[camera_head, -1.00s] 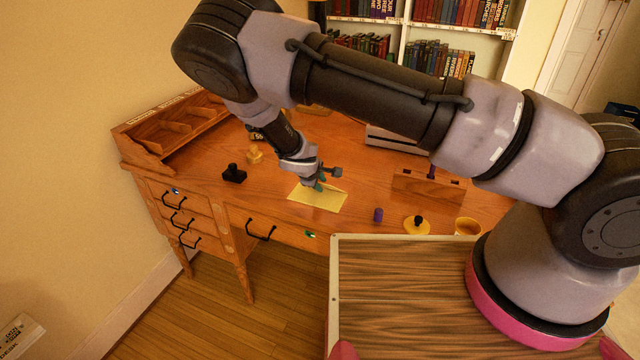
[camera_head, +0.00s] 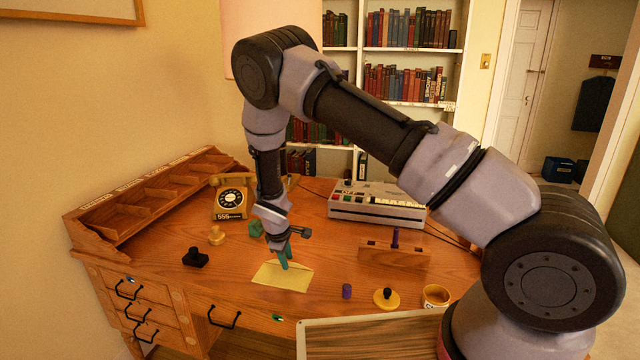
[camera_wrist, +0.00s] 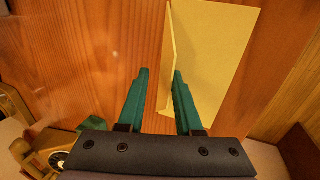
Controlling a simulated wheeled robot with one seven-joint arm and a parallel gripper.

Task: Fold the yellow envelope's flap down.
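The yellow envelope (camera_head: 282,277) lies flat on the wooden desk near its front edge. It also shows in the wrist view (camera_wrist: 218,50) at the upper right. Its flap (camera_wrist: 172,45) stands up along the envelope's left edge in the wrist view, seen nearly edge-on as a thin strip. My gripper (camera_head: 285,266) points down at the envelope's far edge. In the wrist view its teal fingers (camera_wrist: 161,73) are apart with no object gripped. The right finger overlaps the envelope and the flap's lower part; I cannot tell whether it touches.
A black stamp (camera_head: 195,257) and a wooden stamp (camera_head: 216,236) stand left. A purple cylinder (camera_head: 347,291), a yellow-based stamp (camera_head: 386,298) and a cup (camera_head: 436,296) stand right. A wooden holder (camera_head: 395,255), telephone (camera_head: 230,198) and grey machine (camera_head: 375,206) are farther back.

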